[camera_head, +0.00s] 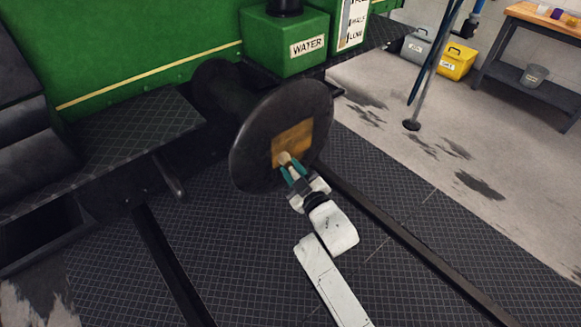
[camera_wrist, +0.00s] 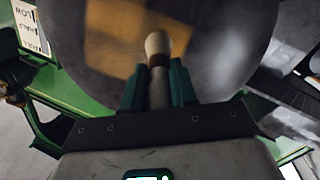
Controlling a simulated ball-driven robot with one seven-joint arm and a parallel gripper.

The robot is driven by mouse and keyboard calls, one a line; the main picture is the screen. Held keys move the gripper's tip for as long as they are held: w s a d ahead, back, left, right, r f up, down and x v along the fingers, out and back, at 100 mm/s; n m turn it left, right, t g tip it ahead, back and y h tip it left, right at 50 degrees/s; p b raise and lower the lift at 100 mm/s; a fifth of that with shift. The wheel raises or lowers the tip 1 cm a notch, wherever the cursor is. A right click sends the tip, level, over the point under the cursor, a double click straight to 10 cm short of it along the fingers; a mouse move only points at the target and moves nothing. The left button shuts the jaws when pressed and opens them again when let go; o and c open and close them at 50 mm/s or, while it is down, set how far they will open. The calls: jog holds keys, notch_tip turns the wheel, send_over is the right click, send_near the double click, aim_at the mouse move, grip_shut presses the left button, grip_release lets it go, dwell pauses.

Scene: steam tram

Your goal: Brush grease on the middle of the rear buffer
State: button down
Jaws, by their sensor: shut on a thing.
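The rear buffer (camera_head: 250,151) is a large dark round disc on the green tram's end. A brown-orange grease patch (camera_head: 292,138) covers part of its middle; it also shows in the wrist view (camera_wrist: 120,32). My gripper (camera_head: 292,173) is in front of the disc's lower middle, shut on a brush with a pale tip (camera_head: 284,158). In the wrist view the brush (camera_wrist: 158,50) stands upright between the teal fingers, its tip over the disc by the patch's edge. I cannot tell whether the tip touches the disc.
A green water box (camera_head: 284,42) stands on the tram above the buffer. A dark textured step (camera_head: 130,135) lies to the left. Dark rails cross the floor plates. A thin stand (camera_head: 425,80), grey and yellow bins (camera_head: 457,61) and a workbench (camera_head: 530,50) are at the right.

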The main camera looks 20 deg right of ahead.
jog(key=shift+w+d+r+p, duration=0.1)
jog(key=shift+d+r+p, duration=0.05)
jog(key=shift+r+p, duration=0.15)
jog(key=shift+w+d+p, duration=1.7)
jog(key=shift+d+p, duration=1.6)
jog(key=shift+d, duration=2.05)
jog(key=s+a+b, duration=0.1)
jog(key=a, duration=0.2)
jog(key=s+a+b, duration=0.1)
jog(key=a+b, duration=0.1)
jog(key=a, duration=0.2)
jog(key=s+a+b, duration=0.1)
jog(key=a+b, duration=0.1)
jog(key=a, duration=0.1)
jog(key=shift+s+a+r, duration=0.2)
jog(key=shift+s+r, duration=0.05)
jog(key=shift+r, duration=0.15)
jog(key=shift+s+a+r+b, duration=0.1)
jog(key=shift+a+r+b, duration=0.15)
jog(key=shift+b, duration=0.15)
jog(key=shift+f, duration=0.15)
